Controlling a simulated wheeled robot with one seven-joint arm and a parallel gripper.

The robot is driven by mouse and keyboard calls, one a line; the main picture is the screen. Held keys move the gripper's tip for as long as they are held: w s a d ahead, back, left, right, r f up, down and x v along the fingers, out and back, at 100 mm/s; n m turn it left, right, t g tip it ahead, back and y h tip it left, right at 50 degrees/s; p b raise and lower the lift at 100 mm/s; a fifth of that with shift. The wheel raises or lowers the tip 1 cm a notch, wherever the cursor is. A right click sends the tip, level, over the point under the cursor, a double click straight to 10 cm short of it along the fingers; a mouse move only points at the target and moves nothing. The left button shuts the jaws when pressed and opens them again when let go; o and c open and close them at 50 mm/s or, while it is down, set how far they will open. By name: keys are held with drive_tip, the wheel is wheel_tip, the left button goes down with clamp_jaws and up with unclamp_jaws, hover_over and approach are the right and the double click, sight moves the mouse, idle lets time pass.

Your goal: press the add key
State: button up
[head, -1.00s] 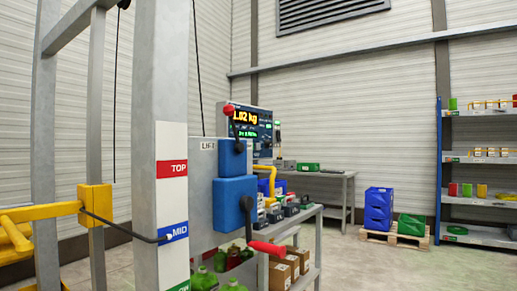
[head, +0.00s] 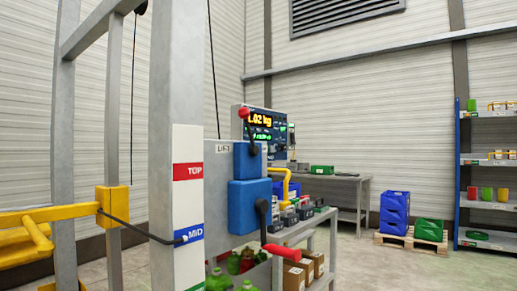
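A dark blue panel (head: 280,146) with a lit display (head: 261,119) stands behind the grey lift post, near the middle of the head view. The display reads about 1.02 kg in yellow, with smaller green text below. A red-knobbed lever partly covers the panel's left side. No key marked add can be made out; the panel's lower part is small and partly hidden. My gripper is not in view.
A grey post (head: 176,90) with TOP and MID labels and a yellow arm (head: 50,215) fill the left. Blue lift boxes (head: 249,205) with a red-handled lever (head: 280,251) front a bench.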

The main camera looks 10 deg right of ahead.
clamp_jaws()
idle(0.8)
idle(0.5)
wheel_tip(320, 180, up, 39)
drive_tip(key=w+t+p, duration=0.1)
drive_tip(key=p, duration=3.4)
drive_tip(key=shift+w+p, duration=0.25)
drive_tip(key=shift+p, duration=0.1)
